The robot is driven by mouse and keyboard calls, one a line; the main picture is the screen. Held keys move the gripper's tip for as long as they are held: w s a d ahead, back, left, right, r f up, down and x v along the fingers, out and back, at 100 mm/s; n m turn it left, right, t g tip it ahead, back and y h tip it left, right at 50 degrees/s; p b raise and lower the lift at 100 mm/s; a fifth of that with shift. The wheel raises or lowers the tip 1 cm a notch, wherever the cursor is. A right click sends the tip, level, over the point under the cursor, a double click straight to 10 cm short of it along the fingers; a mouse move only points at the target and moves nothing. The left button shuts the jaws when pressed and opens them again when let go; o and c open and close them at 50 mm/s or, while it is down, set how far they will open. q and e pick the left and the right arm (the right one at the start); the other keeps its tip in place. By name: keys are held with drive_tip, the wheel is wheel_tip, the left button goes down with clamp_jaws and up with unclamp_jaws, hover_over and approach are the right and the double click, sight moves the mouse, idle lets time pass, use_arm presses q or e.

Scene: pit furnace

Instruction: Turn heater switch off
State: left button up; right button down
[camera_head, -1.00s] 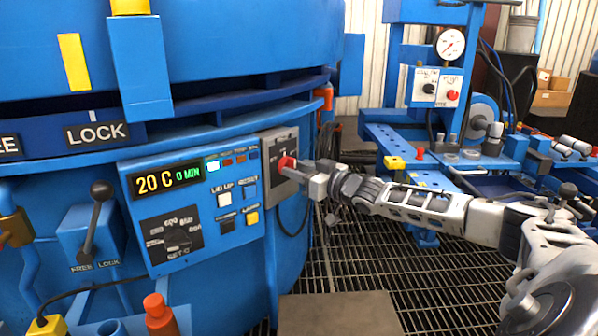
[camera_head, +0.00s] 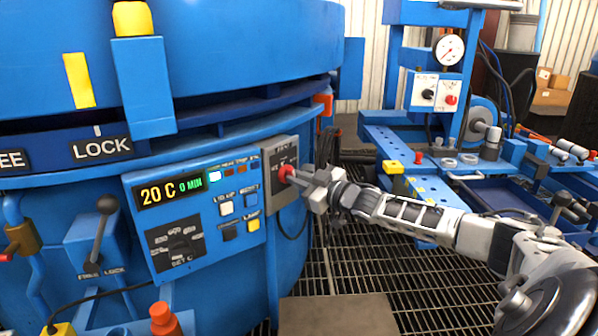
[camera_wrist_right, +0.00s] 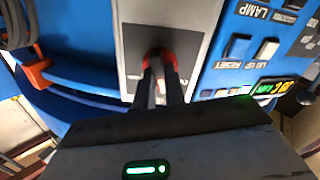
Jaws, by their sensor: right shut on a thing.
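The heater switch, a red knob (camera_head: 287,173), sits on a grey plate (camera_head: 276,152) on the right side of the blue furnace's control panel. My right gripper (camera_head: 298,178) comes in from the right and is shut on the red knob. In the right wrist view, the two dark fingers (camera_wrist_right: 162,82) reach up to the grey plate, with the red knob (camera_wrist_right: 158,60) showing at their tips. The fingers partly hide the knob and the plate's lettering. My left gripper is not in view.
The control panel (camera_head: 160,271) beside the switch has a lit display reading 20 C (camera_head: 160,193) and several buttons. A red-tipped post (camera_head: 163,318) stands at bottom left. A blue machine frame (camera_head: 375,124) stands behind my right arm. Open floor grating lies below it.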

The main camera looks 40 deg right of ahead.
use_arm(q)
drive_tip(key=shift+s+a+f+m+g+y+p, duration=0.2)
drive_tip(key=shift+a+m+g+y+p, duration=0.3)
drive_tip(key=shift+p, duration=0.95)
use_arm(e)
drive_tip(key=shift+n, duration=3)
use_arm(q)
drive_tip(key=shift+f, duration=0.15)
use_arm(e)
drive_tip(key=c, duration=1.5)
unclamp_jaws()
drive_tip(key=shift+o, duration=0.2)
